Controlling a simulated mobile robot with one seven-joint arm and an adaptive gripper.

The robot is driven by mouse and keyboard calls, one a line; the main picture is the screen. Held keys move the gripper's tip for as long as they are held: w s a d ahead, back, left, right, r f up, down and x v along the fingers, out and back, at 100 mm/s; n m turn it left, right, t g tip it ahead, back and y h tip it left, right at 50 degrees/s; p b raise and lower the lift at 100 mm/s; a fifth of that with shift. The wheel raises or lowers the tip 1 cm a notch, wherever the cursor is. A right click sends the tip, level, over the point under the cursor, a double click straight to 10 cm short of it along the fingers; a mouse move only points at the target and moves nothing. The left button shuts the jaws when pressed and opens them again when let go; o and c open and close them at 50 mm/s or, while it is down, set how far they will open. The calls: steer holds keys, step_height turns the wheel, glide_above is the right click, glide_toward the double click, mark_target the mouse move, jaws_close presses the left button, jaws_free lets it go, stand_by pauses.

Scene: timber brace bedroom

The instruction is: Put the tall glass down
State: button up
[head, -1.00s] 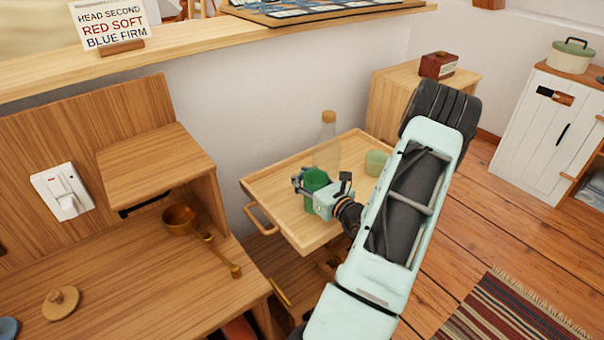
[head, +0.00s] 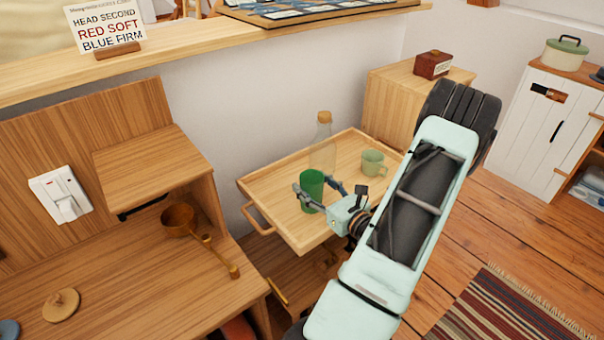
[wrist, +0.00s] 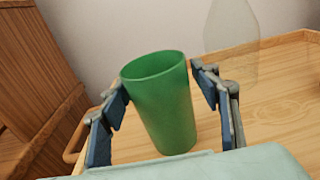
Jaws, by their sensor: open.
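The tall green glass (head: 312,190) stands upright on the wooden tray table (head: 270,186), near its left front part. In the wrist view the glass (wrist: 160,105) is between the two fingers, with its rim up. My gripper (head: 320,190) is open around the glass; in the wrist view the gripper's (wrist: 160,90) blue finger pads stand apart on either side of it. The left pad shows a small gap; on the right the finger is close to the rim, and I cannot tell if it touches.
A clear corked bottle (head: 322,145) stands behind the glass, and a pale green mug (head: 373,163) stands to its right on the tray. The tray has a raised rim and a side handle (head: 259,219). A wooden ladle (head: 210,245) lies on the desk at left.

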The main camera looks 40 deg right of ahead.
mark_target(320, 190)
steer(key=s, duration=0.5)
steer(key=shift+a+r, duration=0.15)
steer(key=shift+a, duration=0.25)
